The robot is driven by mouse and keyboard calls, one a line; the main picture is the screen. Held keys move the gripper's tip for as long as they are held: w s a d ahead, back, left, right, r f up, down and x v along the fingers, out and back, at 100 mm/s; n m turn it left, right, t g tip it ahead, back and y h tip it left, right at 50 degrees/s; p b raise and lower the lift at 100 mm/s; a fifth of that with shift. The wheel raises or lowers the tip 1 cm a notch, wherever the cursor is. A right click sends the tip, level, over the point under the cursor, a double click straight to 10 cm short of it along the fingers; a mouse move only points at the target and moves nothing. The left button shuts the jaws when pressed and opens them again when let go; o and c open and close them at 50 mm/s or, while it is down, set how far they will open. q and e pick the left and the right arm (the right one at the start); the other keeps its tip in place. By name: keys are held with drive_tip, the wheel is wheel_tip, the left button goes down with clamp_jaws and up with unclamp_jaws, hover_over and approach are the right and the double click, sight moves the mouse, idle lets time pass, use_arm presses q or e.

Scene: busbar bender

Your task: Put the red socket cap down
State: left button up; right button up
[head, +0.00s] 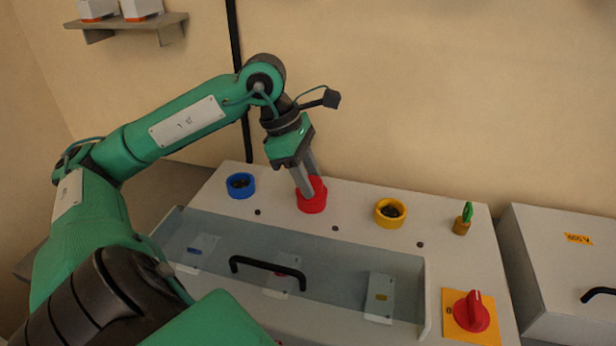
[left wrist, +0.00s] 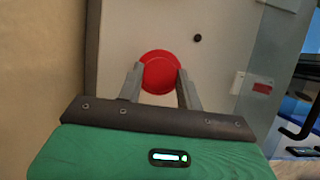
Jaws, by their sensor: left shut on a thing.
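The red socket cap (head: 312,198) is at the middle position on the top of the pale machine, between a blue socket (head: 241,185) and a yellow socket (head: 390,212). My left gripper (head: 309,190) points down at it and is shut on it. In the left wrist view the red cap (left wrist: 160,72) sits between the two grey fingers. The cap looks level and at the machine's top, but whether it touches the surface or what lies under it is hidden. My right gripper is not in view.
A clear cover with a black handle (head: 267,266) lies in front of the sockets. A green key (head: 467,212) and a red rotary switch (head: 471,311) are at the right. A grey box (head: 565,235) stands beside the machine. A shelf (head: 128,22) is on the wall.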

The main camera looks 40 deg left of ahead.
use_arm(q)
drive_tip(key=shift+f, duration=0.1)
drive_tip(key=o, duration=1)
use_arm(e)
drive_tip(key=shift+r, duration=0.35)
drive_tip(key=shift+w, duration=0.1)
use_arm(q)
drive_tip(key=shift+a+r, duration=0.1)
drive_tip(key=shift+r, duration=0.3)
drive_tip(key=shift+p+v, duration=0.6)
drive_tip(key=shift+v, duration=5.1)
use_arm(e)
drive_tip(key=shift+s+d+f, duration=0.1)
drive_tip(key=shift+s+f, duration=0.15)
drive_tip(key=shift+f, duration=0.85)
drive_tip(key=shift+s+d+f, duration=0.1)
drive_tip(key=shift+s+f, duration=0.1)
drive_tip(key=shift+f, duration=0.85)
